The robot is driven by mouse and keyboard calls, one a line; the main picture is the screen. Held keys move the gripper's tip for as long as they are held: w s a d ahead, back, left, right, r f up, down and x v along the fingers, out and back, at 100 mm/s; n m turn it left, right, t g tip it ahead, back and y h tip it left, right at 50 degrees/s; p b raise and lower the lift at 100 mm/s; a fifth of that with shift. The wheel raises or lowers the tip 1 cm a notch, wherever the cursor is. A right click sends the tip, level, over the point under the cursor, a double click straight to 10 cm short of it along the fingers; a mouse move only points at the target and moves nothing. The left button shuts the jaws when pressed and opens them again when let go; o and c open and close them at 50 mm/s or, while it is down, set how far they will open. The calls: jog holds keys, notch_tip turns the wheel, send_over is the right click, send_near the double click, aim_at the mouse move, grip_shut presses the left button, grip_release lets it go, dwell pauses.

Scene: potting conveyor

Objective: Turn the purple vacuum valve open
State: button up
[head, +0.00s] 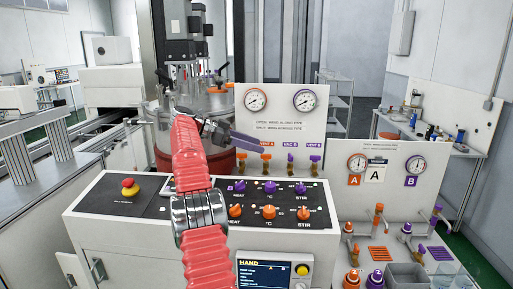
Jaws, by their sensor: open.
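The purple vacuum valve (289,158) is the small valve under the purple "VAC B" label on the white gauge panel (281,124). It is too small to tell whether its handle lies along or across the pipe. My gripper (245,143) is at the end of my red-sleeved arm, to the left of the valve and apart from it in the picture. Its grey fingers point right towards the valve row and hold nothing that I can see. My arm hides part of the gripper and the left end of the panel.
An orange valve (267,158) and a purple "VENT B" valve (315,160) flank the vacuum valve closely. Below is a black control board (325,215) with orange and purple knobs. A second panel (385,178) with gauges stands to the right. A steel vessel (215,105) stands behind my gripper.

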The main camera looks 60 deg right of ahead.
jog(key=shift+w+a+r, duration=0.1)
jog(key=shift+a, duration=0.05)
jog(key=shift+w, duration=0.1)
jog(key=shift+c, duration=0.4)
